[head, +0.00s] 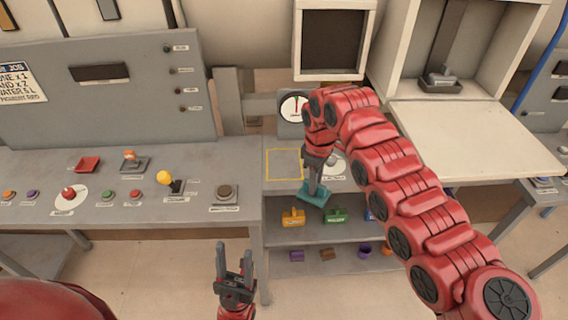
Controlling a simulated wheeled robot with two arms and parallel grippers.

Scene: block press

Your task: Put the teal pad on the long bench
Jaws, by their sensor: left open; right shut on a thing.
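The teal pad (313,194) is in the jaws of my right gripper (315,185), near the front edge of the grey bench. My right gripper is shut on it and points down. I cannot tell whether the pad touches the bench edge or hangs in front of it. The long grey bench top (130,212) runs from the left to the middle, and a yellow square outline (284,164) is marked on its right section, just behind the pad. My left gripper (235,262) is open and empty, low in front of the bench.
A gauge (294,107) stands behind. My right arm hides part of the bench.

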